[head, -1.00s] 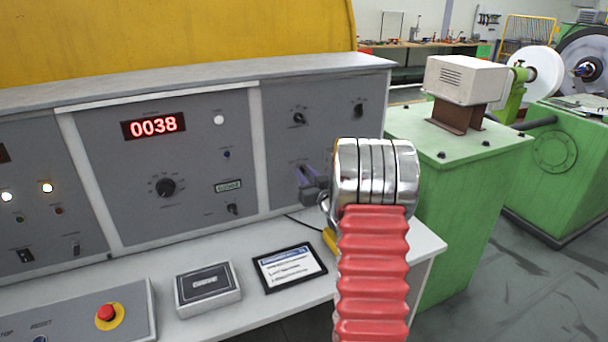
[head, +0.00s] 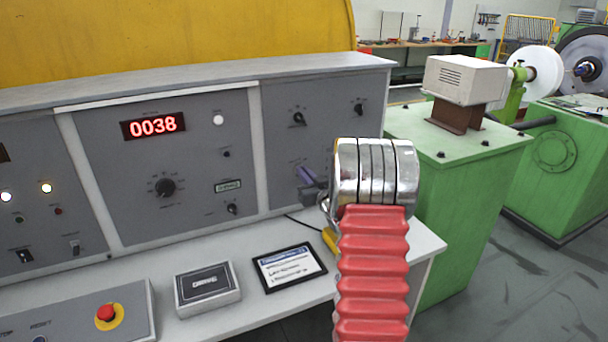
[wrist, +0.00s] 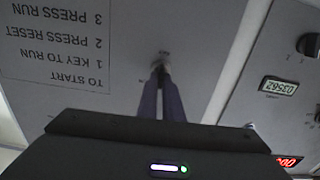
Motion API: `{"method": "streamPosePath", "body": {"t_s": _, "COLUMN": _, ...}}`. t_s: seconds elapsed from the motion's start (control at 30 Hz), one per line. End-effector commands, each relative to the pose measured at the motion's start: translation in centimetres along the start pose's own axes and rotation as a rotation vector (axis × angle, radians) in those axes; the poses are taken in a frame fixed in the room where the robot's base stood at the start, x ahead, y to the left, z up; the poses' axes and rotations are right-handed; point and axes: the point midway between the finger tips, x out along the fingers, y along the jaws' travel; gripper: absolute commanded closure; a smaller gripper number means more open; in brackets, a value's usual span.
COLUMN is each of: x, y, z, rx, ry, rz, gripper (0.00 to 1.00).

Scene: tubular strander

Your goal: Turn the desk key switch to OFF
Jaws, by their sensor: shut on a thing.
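The desk key switch (wrist: 163,62) is on the grey panel, at the tips of my gripper in the wrist view. Only a little of it shows around the fingertips, and I cannot read which position it points to. My gripper (wrist: 162,76) has its two purple fingers close together on the key. In the head view my gripper (head: 303,172) reaches the right-hand desk panel, with the key hidden behind the fingers and my silver wrist.
A start notice (wrist: 62,45) is beside the switch in the wrist view. Two black knobs (head: 299,118) (head: 359,109) sit above it. The display (head: 153,126) reads 0038. A framed card (head: 289,267) and a red stop button (head: 107,312) are on the desk.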

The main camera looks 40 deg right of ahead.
Motion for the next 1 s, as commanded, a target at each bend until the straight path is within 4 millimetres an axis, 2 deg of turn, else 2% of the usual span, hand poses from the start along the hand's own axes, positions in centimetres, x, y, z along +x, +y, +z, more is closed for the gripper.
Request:
{"method": "streamPosePath", "body": {"t_s": 0.27, "x": 0.03, "y": -0.22, "z": 0.02, "rx": -0.118, "ry": 0.000, "rz": -0.002, "gripper": 1.00}}
{"method": "streamPosePath", "body": {"t_s": 1.0, "x": 0.03, "y": -0.70, "z": 0.23, "rx": -0.685, "ry": 0.001, "rz": -0.003, "gripper": 1.00}}
